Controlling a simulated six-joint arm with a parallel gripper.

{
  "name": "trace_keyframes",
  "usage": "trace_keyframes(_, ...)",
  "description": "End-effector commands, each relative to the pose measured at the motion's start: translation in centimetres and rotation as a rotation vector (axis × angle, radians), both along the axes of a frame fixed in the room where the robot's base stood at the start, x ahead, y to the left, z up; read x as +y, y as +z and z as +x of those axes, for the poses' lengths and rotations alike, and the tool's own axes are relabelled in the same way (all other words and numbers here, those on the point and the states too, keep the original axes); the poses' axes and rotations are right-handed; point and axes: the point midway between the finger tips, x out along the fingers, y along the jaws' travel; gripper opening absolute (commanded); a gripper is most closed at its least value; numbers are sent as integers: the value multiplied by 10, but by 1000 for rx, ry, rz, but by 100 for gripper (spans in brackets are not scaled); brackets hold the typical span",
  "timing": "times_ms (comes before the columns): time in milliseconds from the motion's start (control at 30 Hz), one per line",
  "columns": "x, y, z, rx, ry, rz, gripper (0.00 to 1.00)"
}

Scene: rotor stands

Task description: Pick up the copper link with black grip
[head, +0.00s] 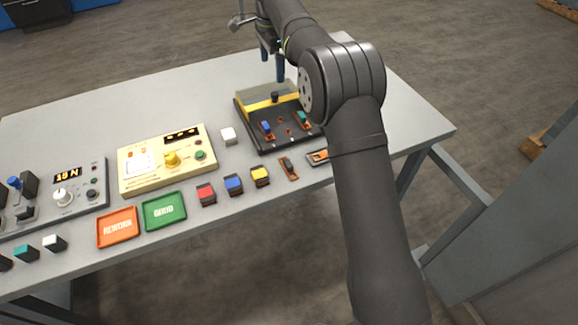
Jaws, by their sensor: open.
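A copper link with a black grip (289,168) lies on the grey table near its front edge, right of a yellow-topped block. A second copper-orange piece (317,156) lies to its right, partly hidden by my arm. My gripper (272,70), with two dark blue fingers, is open and points down. In the picture it is above the back of a black stand with a yellow bar (252,134), away from the link. Nothing shows between the fingers.
On the stand are blue-topped (266,128) and green-topped (302,119) copper pieces. A yellow block (260,176), blue block (233,184) and red block (206,194) line the front. A cream panel (140,178), green tray (165,223) and orange tray (104,240) are left. The back left table is clear.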

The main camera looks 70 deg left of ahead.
Motion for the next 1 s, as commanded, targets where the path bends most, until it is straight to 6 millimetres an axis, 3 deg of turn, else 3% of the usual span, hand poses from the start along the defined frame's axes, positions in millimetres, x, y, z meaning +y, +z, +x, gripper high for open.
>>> trace_keyframes(33,0,0,0,0,0,0,88)
trace_keyframes(267,0,0,0,0,0,0,43)
trace_keyframes(667,-7,4,-2,0,70,0,42)
trace_keyframes(767,-22,8,-6,0,210,-1,42)
trace_keyframes(1000,-81,14,-21,0,708,0,42)
